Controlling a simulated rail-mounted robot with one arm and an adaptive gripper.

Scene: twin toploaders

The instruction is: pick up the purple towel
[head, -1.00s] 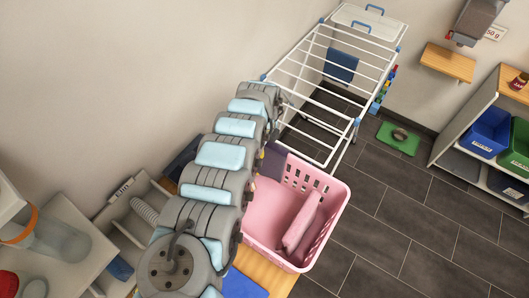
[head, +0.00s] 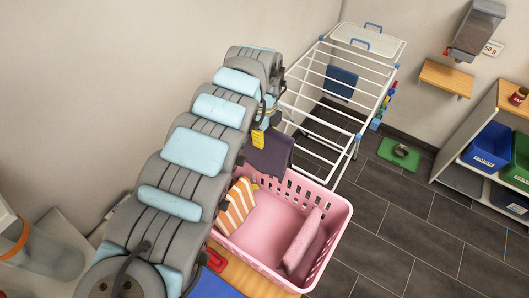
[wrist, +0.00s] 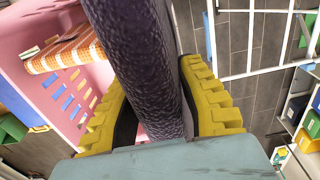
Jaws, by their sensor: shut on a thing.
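The purple towel (head: 268,153) hangs from my gripper (head: 262,130) at the far left rim of the pink basket in the head view. In the wrist view, the dark, textured towel (wrist: 138,60) runs between the two yellow fingers of my gripper (wrist: 152,90), which are shut on it. The towel's lower edge is near the basket rim in the head view; I cannot tell if they touch. My arm hides part of the area to the left.
The pink basket (head: 335,225) holds an orange-striped cloth (head: 237,205) and a pink cloth (head: 303,240). A white drying rack (head: 352,120) with a blue cloth (head: 341,82) stands behind. A green mat (head: 399,153) lies on the floor. The floor right of the basket is clear.

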